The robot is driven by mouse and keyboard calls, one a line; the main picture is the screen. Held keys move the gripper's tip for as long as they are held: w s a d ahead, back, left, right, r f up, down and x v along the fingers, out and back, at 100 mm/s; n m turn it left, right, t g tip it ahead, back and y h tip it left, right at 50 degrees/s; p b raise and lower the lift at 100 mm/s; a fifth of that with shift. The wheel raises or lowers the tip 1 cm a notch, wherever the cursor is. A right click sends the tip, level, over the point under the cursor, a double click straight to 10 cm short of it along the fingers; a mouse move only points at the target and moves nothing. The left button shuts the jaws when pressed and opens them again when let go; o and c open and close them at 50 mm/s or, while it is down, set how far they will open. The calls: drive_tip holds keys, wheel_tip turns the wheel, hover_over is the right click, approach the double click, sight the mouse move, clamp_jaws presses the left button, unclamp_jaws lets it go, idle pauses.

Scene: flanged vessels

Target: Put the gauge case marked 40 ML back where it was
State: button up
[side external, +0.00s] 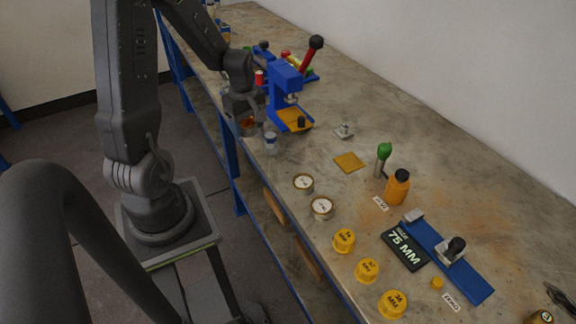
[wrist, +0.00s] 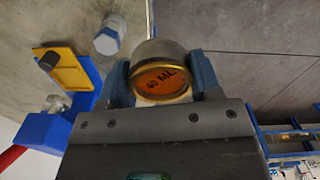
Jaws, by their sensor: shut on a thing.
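The gauge case marked 40 ML (wrist: 160,80) has an orange face with a brass rim and a grey body. My gripper (wrist: 162,85) is shut on it, with one blue finger on each side. In the side external view my gripper (side external: 247,122) is near the bench's left edge, left of the blue press, and the orange face of the case (side external: 248,122) shows small between the fingers. Two gauges with white dials, one (side external: 303,183) and another (side external: 321,208), lie on the bench near its front edge. I cannot tell the case's exact height over the bench.
A blue press (side external: 284,95) with a red lever stands beside my gripper. Yellow caps (side external: 367,270), a black 75 MM block (side external: 405,250), an orange bottle (side external: 397,187) and a yellow plate (side external: 349,162) occupy the nearer bench.

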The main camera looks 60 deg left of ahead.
hover_over(288, 168)
wheel_tip(288, 168, down, 7)
drive_tip(key=shift+r, duration=0.15)
drive_tip(key=shift+f, duration=1.95)
drive_tip(key=shift+f, duration=0.1)
drive_tip(key=shift+f, duration=0.1)
drive_tip(key=o, duration=1.1)
